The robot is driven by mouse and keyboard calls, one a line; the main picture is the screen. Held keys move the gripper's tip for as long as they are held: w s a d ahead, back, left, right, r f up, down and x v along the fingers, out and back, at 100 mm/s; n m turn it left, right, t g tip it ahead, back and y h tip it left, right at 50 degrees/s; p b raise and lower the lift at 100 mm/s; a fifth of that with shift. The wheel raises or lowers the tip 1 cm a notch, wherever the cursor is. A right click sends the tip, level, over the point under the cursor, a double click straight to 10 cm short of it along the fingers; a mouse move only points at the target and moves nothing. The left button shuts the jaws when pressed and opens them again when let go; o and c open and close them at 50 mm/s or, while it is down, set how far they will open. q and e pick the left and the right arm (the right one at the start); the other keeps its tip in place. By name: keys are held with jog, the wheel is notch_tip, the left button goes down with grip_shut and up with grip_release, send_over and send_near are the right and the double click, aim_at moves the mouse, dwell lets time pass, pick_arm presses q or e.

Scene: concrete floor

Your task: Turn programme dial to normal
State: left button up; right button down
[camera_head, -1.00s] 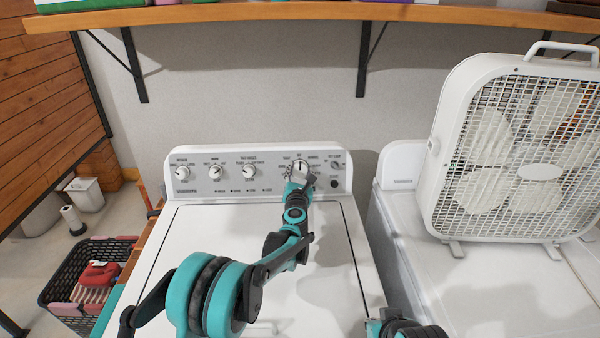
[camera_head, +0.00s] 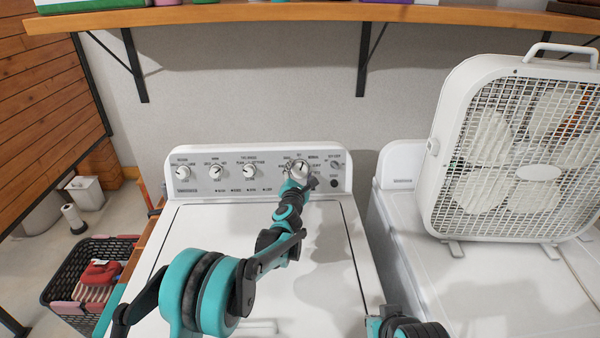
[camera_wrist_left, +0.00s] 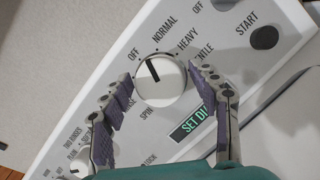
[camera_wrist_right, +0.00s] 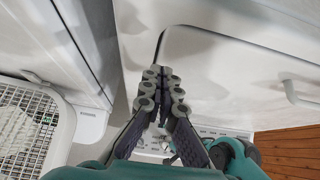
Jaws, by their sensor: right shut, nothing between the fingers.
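The programme dial (camera_head: 299,168) is a round white knob at the right of the washer's control panel. In the left wrist view the dial (camera_wrist_left: 165,84) has a black pointer line lying between the OFF and NORMAL labels. My left gripper (camera_head: 299,184) is at the panel, just below the dial in the head view. In the left wrist view its fingers are open, one on each side of the dial, with narrow gaps visible. My right gripper (camera_wrist_right: 163,78) is shut and empty above the washer; in the head view only part of its arm shows at the bottom edge.
The panel (camera_head: 340,187) has three smaller knobs to the left and a dark START button (camera_wrist_left: 264,38) to the right. A white box fan (camera_head: 440,200) stands on the neighbouring machine. A wooden shelf (camera_head: 250,14) runs above.

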pick_arm(q)
jog(key=shift+s, duration=0.1)
jog(key=v, duration=1.2)
jog(key=shift+f, duration=0.1)
